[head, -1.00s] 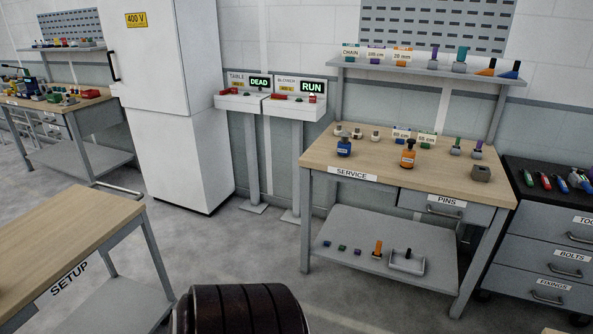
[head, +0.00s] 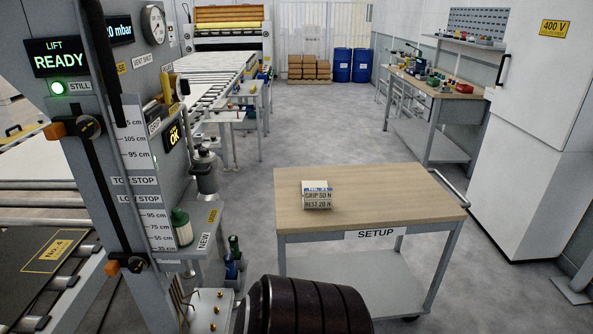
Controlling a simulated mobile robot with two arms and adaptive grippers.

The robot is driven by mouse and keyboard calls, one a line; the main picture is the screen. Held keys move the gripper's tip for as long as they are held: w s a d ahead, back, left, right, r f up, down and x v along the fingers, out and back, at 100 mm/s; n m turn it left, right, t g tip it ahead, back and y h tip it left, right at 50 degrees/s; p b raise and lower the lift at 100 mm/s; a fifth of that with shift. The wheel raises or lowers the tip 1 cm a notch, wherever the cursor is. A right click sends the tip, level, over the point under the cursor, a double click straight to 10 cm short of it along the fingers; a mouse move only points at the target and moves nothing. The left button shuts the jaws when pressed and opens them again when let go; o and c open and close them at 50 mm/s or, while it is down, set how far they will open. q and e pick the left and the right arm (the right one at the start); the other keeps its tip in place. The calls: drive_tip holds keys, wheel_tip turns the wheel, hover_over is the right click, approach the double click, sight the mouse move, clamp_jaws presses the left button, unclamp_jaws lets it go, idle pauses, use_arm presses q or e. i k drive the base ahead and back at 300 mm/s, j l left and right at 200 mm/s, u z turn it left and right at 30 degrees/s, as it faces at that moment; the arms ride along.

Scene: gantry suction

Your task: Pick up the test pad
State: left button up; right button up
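A small pale block (head: 317,201) stands on the wooden top of the SETUP table (head: 410,199), left of its middle. Neither of my grippers is in view.
A control panel (head: 148,95) with a lit READY screen and stop scales stands close on the left. A roller conveyor (head: 215,72) runs behind it. A white cabinet (head: 535,130) and a workbench (head: 440,90) are at right. Grey floor is open behind the table.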

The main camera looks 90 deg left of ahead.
sight(317, 195)
drive_tip(key=u, duration=2.65)
